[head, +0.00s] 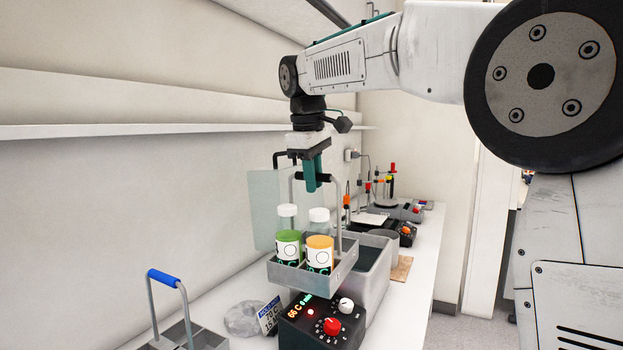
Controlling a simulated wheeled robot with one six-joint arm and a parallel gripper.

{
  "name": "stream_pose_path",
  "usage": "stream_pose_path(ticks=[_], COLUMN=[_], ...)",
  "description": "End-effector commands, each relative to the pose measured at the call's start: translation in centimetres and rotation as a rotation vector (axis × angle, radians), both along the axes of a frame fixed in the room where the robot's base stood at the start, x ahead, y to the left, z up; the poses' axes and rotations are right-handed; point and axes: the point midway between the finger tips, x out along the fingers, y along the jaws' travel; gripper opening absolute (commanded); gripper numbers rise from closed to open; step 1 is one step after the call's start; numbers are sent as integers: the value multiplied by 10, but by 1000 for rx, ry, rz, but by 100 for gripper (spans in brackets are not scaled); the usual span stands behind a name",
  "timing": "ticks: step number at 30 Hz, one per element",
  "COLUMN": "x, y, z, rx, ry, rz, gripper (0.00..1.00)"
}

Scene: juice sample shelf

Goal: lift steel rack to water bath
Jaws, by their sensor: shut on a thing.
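My gripper (312,178) is shut on the top handle of the steel rack (290,279). The rack hangs roughly level. It carries a bottle with a green label (288,243) and a bottle with an orange label (319,249), both upright with white caps. The water bath (376,278) is a grey open tank with dark water. In the picture, the rack overlaps the near left part of the bath and appears above the control box. Its exact height over the bath rim cannot be told.
Another rack with a blue handle (163,278) stands at the lower left. A clear crumpled thing (245,318) and a small sign (268,316) lie beside the control box. A clear panel (265,207) stands behind the rack. Further instruments (405,209) fill the far bench. A wall shelf (150,128) runs along the left.

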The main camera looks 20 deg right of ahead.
Motion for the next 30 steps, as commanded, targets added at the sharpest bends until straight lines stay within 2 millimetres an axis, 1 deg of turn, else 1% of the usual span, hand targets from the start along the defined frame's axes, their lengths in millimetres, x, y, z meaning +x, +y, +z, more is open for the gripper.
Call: stream_pose_path(ticks=[30], x=[57], y=[-54], z=[2], rx=[1], ry=[-4], rz=[-1], gripper=[0])
